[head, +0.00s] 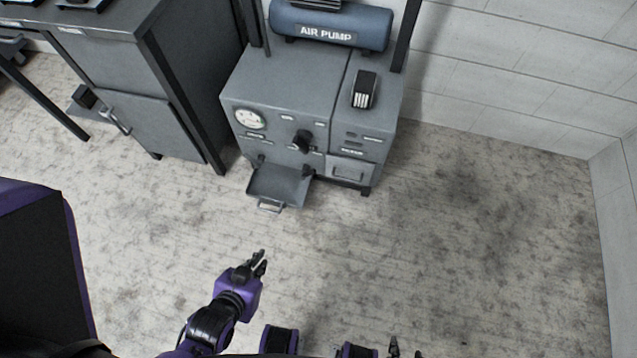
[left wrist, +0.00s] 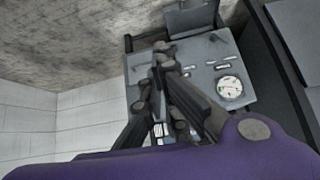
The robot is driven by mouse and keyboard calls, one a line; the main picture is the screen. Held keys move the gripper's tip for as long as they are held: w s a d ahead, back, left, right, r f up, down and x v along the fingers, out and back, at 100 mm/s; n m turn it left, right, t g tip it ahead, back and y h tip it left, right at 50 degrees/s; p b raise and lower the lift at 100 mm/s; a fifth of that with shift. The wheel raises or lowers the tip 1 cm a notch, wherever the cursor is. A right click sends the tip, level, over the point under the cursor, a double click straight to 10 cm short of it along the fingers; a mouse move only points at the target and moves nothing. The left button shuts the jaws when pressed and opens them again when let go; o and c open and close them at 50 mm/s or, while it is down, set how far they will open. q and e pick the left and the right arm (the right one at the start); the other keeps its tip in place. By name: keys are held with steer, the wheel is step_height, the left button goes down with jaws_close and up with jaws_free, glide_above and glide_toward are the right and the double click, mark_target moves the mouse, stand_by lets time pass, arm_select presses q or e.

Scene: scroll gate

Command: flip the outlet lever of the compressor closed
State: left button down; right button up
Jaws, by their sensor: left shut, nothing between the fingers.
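The compressor (head: 285,85) is a grey cabinet with a blue tank marked AIR PUMP (head: 328,32) on top. On its front are a round white gauge (head: 250,119) and a black lever-like handle (head: 303,141); its label is too small to read. My left gripper (head: 260,260) is shut and empty, in front of the cabinet and clear of it. In the left wrist view, its fingers (left wrist: 160,75) overlap the cabinet front and hide part of it; the gauge (left wrist: 230,90) shows at the right. Only tips of my right gripper (head: 405,350) show at the bottom edge.
A grey tray-like flap (head: 278,187) stands out low from the cabinet front. A small black device (head: 364,90) sits on the cabinet's right top. A dark grey workbench (head: 165,80) stands to the left. The floor (head: 470,240) in front and to the right is clear.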

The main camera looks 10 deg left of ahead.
arm_select(q)
steer(key=w+d+f+m+t+h+b, duration=0.2)
steer(key=w+f+m+t+b, duration=0.1)
steer(key=w+f+m+b, duration=1)
steer(key=w+d+f+m+t+h+b, duration=0.2)
steer(key=w+d+f+m+t+b, duration=0.1)
steer(key=w+f+m+b, duration=1.1)
steer(key=w+f+b, duration=0.4)
steer(key=f, duration=0.2)
steer(key=shift+d+f+t, duration=0.25)
steer(key=shift+f+t, duration=0.05)
steer(key=shift+t, duration=0.1)
arm_select(e)
step_height(320, 180, down, 28)
steer(key=w+d+g, duration=0.1)
steer(key=shift+d+n, duration=0.15)
steer(key=shift+n, duration=0.15)
arm_select(q)
steer(key=shift+w, duration=0.1)
arm_select(e)
steer(key=shift+f, duration=0.1)
